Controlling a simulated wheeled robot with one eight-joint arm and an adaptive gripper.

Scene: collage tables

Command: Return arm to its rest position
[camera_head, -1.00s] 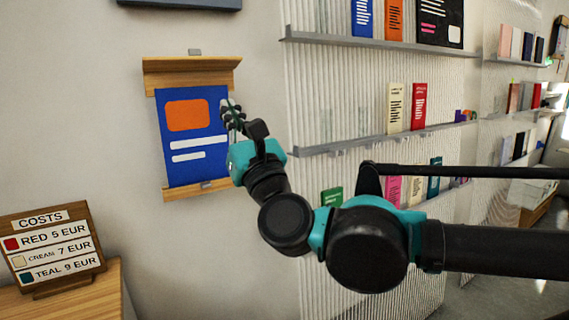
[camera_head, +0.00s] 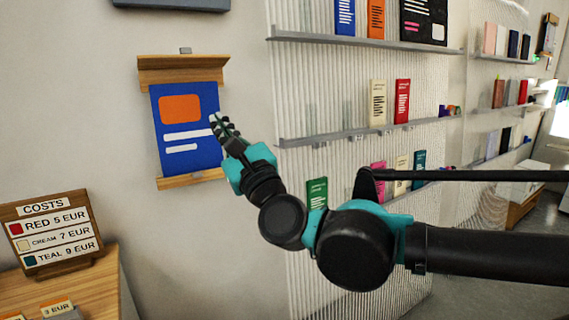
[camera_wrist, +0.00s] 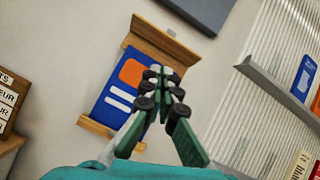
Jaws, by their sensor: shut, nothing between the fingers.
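My gripper (camera_head: 217,121) is shut and empty, raised in front of the wall at the right edge of a blue poster (camera_head: 185,152). The poster has an orange block and white bars and sits tilted in a wooden wall holder (camera_head: 182,76). In the wrist view my gripper (camera_wrist: 161,72) shows with its fingers together, overlapping the right side of the blue poster (camera_wrist: 108,110). Whether the fingertips touch the poster I cannot tell. My arm stretches in from the right side of the head view.
A costs sign (camera_head: 54,232) stands on a wooden table (camera_head: 88,280) at lower left. Shelves with several books, such as a red book (camera_head: 402,101), line the ribbed wall (camera_head: 330,75) behind my arm. A dark panel (camera_head: 172,4) hangs above the poster.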

